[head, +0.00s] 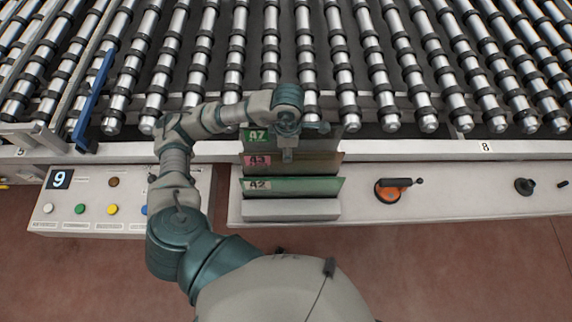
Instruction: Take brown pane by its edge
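The brown pane (318,162), with a pink label, stands on edge in the middle slot of a light holder (292,210). A green pane (318,138) labelled A7 stands behind it. Another green pane (310,186) labelled A2 stands in front of it. My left gripper (288,154) points down over the rack, in front of the A7 pane and close to the brown pane's top edge. I cannot tell whether it touches any glass or whether its fingers are apart. My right gripper is out of view.
A roller conveyor (380,75) fills the back. A button panel (110,205) is at the left. A blue bar (92,103) rises at the left.

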